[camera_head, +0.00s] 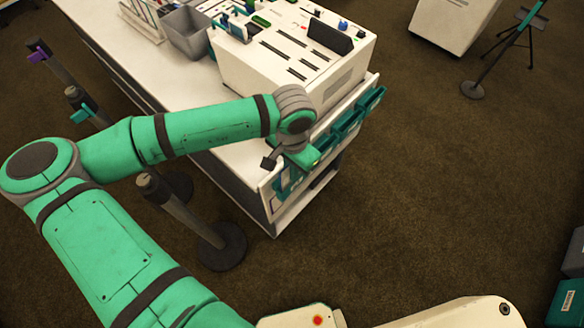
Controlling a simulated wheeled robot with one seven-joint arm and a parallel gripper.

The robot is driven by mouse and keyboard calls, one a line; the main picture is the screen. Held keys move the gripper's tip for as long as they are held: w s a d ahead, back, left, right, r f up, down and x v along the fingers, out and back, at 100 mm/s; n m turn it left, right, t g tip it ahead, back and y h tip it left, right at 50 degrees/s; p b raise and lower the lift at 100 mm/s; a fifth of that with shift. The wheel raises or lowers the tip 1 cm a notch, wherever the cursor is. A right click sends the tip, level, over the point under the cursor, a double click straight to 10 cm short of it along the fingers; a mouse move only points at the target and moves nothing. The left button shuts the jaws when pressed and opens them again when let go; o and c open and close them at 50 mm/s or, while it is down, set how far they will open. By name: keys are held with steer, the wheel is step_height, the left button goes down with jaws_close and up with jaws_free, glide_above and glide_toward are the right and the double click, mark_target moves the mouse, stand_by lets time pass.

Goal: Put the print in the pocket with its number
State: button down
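My gripper (290,174) is at the end of the green arm, low against the near end of the counter. My wrist covers most of it, and its fingers cannot be made out. A row of teal pockets (348,124) runs along a white panel on the counter's end face. My gripper is in front of the left end of this row and hides part of it. The numbers on the pockets are not readable from here. I cannot make out the print; whether it is in my gripper is hidden.
A white box (290,62) with slots and knobs stands on the counter (113,40). A grey bin (188,36) is behind it. Dark posts (200,229) stand left of the counter. The brown carpet to the right is mostly free. Teal boxes (566,302) sit at the right edge.

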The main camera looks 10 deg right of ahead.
steer(key=shift+f, duration=0.4)
steer(key=c, duration=1.9)
jaws_free()
step_height(320, 180, up, 11)
steer(key=shift+f, duration=0.1)
